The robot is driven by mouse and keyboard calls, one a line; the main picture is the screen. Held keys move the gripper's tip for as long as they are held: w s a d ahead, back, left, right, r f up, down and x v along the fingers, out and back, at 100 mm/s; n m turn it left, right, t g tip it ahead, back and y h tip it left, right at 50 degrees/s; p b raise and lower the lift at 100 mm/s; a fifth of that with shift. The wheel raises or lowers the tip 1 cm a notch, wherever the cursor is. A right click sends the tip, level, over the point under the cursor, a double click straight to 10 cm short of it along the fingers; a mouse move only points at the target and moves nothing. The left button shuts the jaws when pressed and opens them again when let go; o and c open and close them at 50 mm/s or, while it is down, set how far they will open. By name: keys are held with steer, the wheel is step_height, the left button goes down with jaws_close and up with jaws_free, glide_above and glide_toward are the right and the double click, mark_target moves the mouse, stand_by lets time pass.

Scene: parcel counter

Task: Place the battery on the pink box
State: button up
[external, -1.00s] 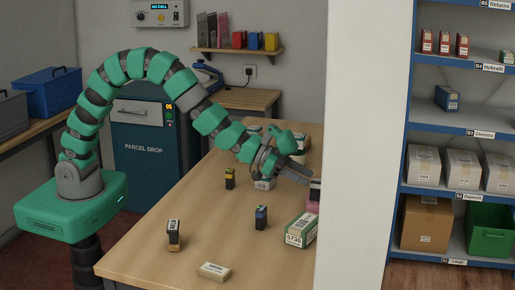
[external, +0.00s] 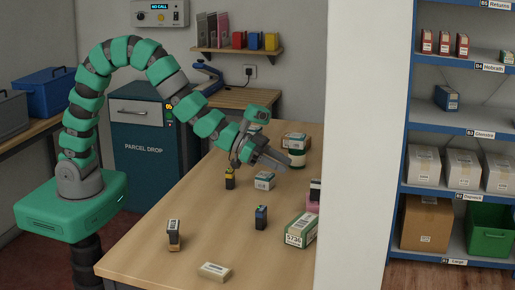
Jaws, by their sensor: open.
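The pink box (external: 312,208) is at the right edge of the counter, partly hidden by the white pillar. A small dark block with a pale band (external: 315,190) is on top of it, also cut off by the pillar. I cannot tell for sure whether this block is the battery. Similar dark upright blocks stand apart on the counter: one with yellow (external: 230,179), one with blue (external: 261,217) and one with a pale label (external: 173,235). My gripper (external: 285,161) is open, above the counter, up and left of the pink box and apart from it.
A green-and-white labelled box (external: 300,229) lies in front of the pink box. A small white-grey box (external: 264,181), a green-and-white round container (external: 297,159) and a brown box (external: 296,141) are near my gripper. A pale flat box (external: 214,271) lies at the front. The counter's left middle is clear.

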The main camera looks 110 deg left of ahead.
steer(key=s+d+r+t, duration=0.1)
steer(key=s+r, duration=0.2)
steer(key=r, duration=1)
steer(key=s+d+r, duration=0.1)
steer(key=s+r, duration=0.2)
steer(key=r, duration=1)
steer(key=s+d+r, duration=0.2)
steer(key=s+r, duration=0.6)
steer(key=r, duration=0.2)
steer(key=s+d+r+t, duration=0.1)
steer(key=s+d+r, duration=0.1)
steer(key=s+r, duration=0.7)
steer(key=shift+r, duration=0.7)
